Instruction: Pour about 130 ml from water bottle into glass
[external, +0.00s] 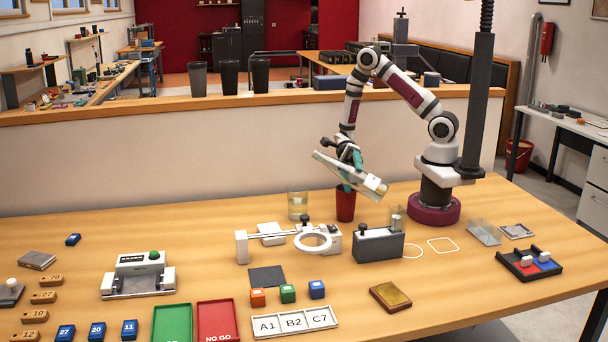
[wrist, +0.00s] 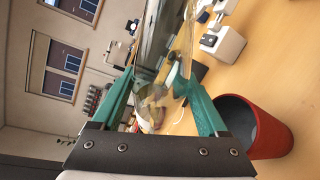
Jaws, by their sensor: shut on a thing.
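The water bottle (external: 368,183) is pale and see-through, and it is held tilted above the table in the external view, its left end higher than its right. It also shows between the fingers in the wrist view (wrist: 160,40). My gripper (external: 351,174) has teal fingers and is shut around the bottle; the fingers also show in the wrist view (wrist: 161,82). A clear glass (external: 298,206) with some pale content stands on the table, left of and below the bottle. I cannot tell the bottle's water level or see any stream.
A red cup (external: 345,206) stands close beneath my gripper, and it shows at the right in the wrist view (wrist: 266,135). A white stand with a ring (external: 313,239) and a dark grey box (external: 379,246) are in front. A small clear vessel (external: 397,217) stands behind the box.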

